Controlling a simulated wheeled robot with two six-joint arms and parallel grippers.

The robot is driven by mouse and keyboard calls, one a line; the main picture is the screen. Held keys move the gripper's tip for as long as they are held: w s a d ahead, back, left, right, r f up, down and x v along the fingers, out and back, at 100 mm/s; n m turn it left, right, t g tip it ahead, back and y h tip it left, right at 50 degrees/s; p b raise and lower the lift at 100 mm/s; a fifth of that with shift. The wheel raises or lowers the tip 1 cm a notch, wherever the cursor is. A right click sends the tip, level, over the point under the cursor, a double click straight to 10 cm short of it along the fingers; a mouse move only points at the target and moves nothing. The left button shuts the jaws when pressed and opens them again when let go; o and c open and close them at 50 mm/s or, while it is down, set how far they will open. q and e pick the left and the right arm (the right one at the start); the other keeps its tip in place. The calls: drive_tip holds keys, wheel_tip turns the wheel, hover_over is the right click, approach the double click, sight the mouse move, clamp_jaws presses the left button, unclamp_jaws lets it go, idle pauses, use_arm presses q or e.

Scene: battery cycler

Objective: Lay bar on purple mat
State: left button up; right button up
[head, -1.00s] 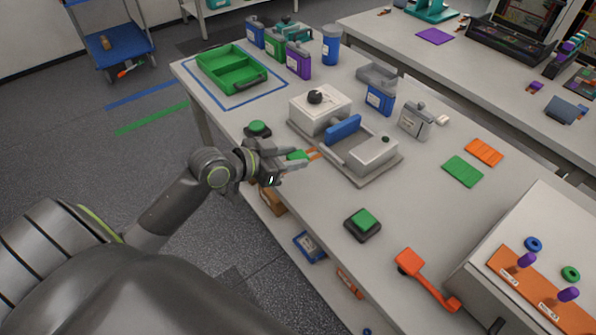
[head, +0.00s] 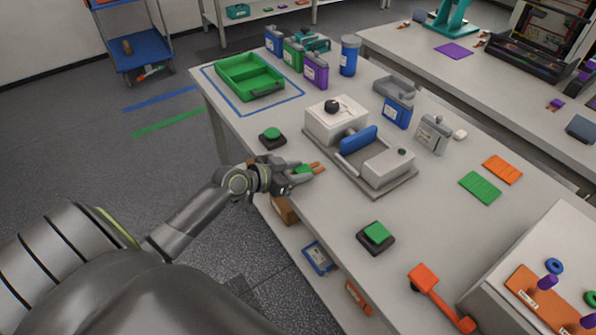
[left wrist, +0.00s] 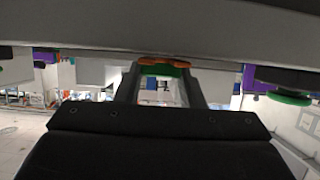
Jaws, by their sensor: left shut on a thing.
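The purple mat (head: 453,51) lies flat and bare on the far bench at the upper right in the head view. My left gripper (head: 306,170) is over the near table's left edge, beside the white and blue device. The green piece also shows between the fingers in the left wrist view (left wrist: 163,71). I cannot tell whether this piece is the bar; no other clear bar shows. The mat is far from the gripper. My right gripper is out of view.
The white and blue device (head: 375,165) stands just right of the gripper. Green buttons (head: 272,137) and (head: 376,233) flank the gripper on the table. Bottles (head: 315,70) and a green tray (head: 247,84) stand at the back. A gap separates the two benches.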

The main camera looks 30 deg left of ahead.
use_arm(q)
drive_tip(key=shift+f, duration=0.1)
drive_tip(key=shift+f, duration=0.1)
drive_tip(key=o, duration=1.1)
drive_tip(key=shift+c, duration=0.2)
drive_tip(key=shift+r, duration=0.2)
drive_tip(key=v, duration=1.2)
drive_tip(key=shift+b, duration=0.35)
drive_tip(key=shift+d, duration=0.1)
